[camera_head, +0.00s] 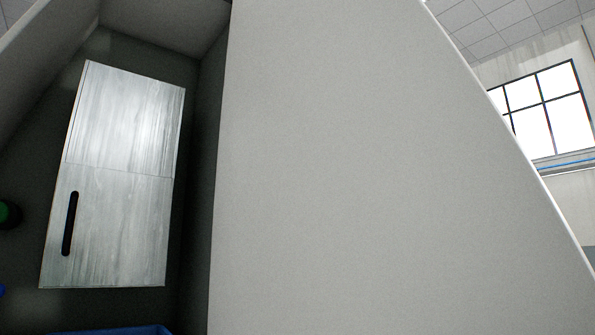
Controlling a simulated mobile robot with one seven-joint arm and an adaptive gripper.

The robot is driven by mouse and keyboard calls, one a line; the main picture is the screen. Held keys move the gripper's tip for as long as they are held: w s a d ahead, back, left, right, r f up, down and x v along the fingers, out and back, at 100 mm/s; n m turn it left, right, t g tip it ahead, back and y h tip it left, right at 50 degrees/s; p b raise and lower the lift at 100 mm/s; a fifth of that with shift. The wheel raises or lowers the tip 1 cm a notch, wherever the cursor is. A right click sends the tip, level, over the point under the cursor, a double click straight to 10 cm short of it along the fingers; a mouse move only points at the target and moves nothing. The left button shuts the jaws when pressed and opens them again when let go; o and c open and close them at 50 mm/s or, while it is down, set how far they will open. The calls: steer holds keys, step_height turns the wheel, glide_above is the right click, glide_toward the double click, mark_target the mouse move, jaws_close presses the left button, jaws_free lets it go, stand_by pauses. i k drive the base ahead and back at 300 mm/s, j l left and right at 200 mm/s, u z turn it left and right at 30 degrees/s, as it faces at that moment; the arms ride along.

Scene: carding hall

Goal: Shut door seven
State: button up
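A large plain grey panel (370,180) fills the middle of the view, very close, and may be a swung-open door; I cannot see a number, handle or hinge on it. To its left is an open dark grey compartment (193,200). Inside it stands a pale wood-grain box or panel (118,180), slightly tilted in the picture, with a seam across it and a dark upright slot (70,223) at its lower left. My gripper is not in view.
A blue rim (120,330) shows at the bottom left. A dark green round thing (8,214) and a small blue thing (1,290) are cut off at the left edge. A bright window (545,112) is in the far wall beyond the panel's slanting right edge.

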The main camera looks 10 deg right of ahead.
mark_target(369, 181)
steer(key=l+u, duration=0.2)
steer(key=l, duration=0.15)
steer(key=k+l+u, duration=0.1)
steer(key=l+u, duration=0.15)
steer(key=l, duration=0.15)
steer(key=k+l+u, duration=0.2)
steer(key=l, duration=0.15)
steer(key=l+u, duration=0.3)
steer(key=l, duration=0.25)
steer(key=l+u, duration=0.35)
steer(key=l, duration=0.25)
steer(key=l+u, duration=0.1)
steer(key=l, duration=0.2)
steer(key=i+l, duration=0.15)
steer(key=l, duration=0.2)
steer(key=k+l+z, duration=0.15)
steer(key=k+l, duration=0.35)
steer(key=k+l+z, duration=0.15)
steer(key=k+l, duration=0.35)
steer(key=l, duration=0.2)
